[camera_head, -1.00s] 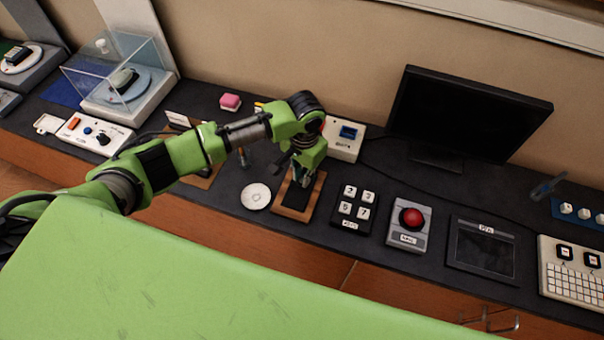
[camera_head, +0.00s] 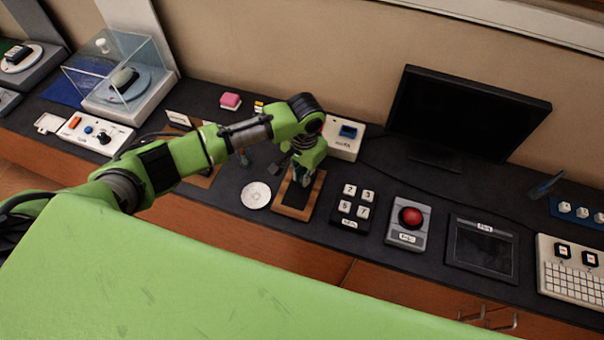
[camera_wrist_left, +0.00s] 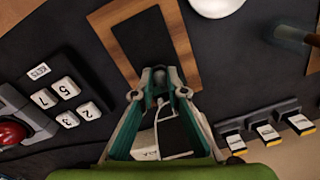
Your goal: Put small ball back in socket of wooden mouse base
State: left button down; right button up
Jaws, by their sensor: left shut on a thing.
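My left gripper (camera_head: 304,178) is low over a wooden-framed dark panel (camera_head: 291,212). In the left wrist view, the fingertips (camera_wrist_left: 159,77) are closed together near one end of the panel (camera_wrist_left: 107,17). A small grey round thing, seemingly the small ball (camera_wrist_left: 160,75), shows between the fingertips, mostly covered by them. I cannot tell whether it touches the panel. No socket shows clearly. I cannot tell whether the wooden-framed panel is the mouse base. My right gripper is not in view.
A white disc (camera_head: 256,195) lies left of the wooden frame. A number keypad (camera_head: 354,208) and a red-button box (camera_head: 408,222) stand to the right. A white box (camera_head: 342,138) stands behind the gripper. A dark monitor (camera_head: 467,112) is at the back.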

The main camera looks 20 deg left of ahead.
pick_arm(q)
jog(key=shift+f+p, duration=0.1)
jog(key=shift+p, duration=0.25)
dwell(0.6)
jog(key=c, duration=1.9)
grip_release()
jog(key=o, duration=0.4)
jog(key=shift+r+p, duration=3.55)
jog(key=shift+p, duration=0.55)
jog(key=shift+f, duration=0.1)
